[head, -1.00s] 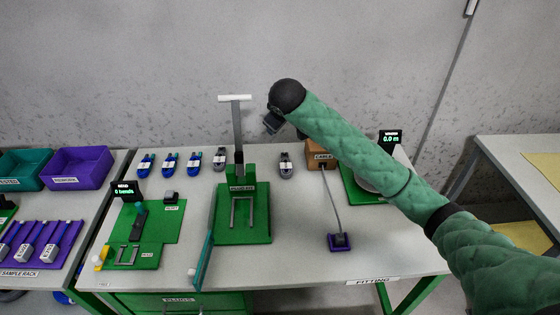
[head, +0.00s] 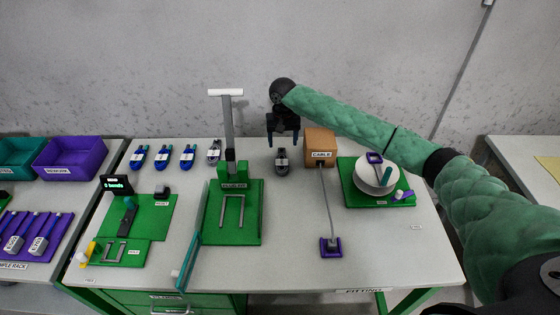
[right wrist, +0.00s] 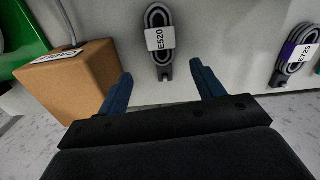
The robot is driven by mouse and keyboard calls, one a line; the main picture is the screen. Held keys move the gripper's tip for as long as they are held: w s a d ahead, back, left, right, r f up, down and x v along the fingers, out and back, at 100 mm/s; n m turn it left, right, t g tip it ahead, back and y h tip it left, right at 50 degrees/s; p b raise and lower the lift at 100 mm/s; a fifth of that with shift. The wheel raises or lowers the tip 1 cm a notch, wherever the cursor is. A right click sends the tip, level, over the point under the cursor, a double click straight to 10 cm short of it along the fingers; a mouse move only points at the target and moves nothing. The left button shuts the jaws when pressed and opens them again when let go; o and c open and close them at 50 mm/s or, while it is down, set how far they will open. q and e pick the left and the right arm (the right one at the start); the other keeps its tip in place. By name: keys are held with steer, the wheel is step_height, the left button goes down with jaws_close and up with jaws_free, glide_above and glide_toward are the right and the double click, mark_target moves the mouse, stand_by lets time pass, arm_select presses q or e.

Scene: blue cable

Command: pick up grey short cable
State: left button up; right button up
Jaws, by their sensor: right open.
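A coiled grey cable with a white label reading E520 (right wrist: 158,38) lies on the table; in the head view it is the grey coil (head: 281,160) left of the cardboard box. A second grey coil (head: 214,151) lies further left, and shows in the right wrist view (right wrist: 295,55) with a label that seems to read E720. Which is the shorter I cannot tell. My right gripper (head: 283,139) is open and empty, pointing down above and behind the E520 coil. In the right wrist view its fingers (right wrist: 161,75) stand apart, with the coil beyond and between them.
The cardboard box marked CABLE (head: 320,146) stands close beside the E520 coil, with a grey cord running to a purple block (head: 330,247). A green press stand (head: 233,205) is to the left. Several blue coils (head: 163,156) lie further left.

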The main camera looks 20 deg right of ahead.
mark_target(282, 158)
steer(key=shift+s+a+r+m, duration=0.1)
steer(key=shift+m, duration=0.4)
step_height(282, 158, down, 2)
steer(key=shift+f+p, duration=0.1)
steer(key=shift+p, duration=0.25)
step_height(282, 158, down, 5)
steer(key=p, duration=0.2)
steer(key=shift+a+p, duration=0.1)
steer(key=shift+p, duration=0.2)
arm_select(q)
step_height(282, 158, down, 8)
steer(key=s+a+t, duration=0.1)
steer(key=a, duration=0.1)
steer(key=shift+s, duration=0.25)
arm_select(e)
steer(key=shift+f, duration=0.35)
arm_select(q)
steer(key=shift+a+r, duration=0.1)
arm_select(e)
steer(key=shift+c, duration=0.5)
arm_select(q)
steer(key=shift+s, duration=0.1)
arm_select(e)
steer(key=c, duration=1)
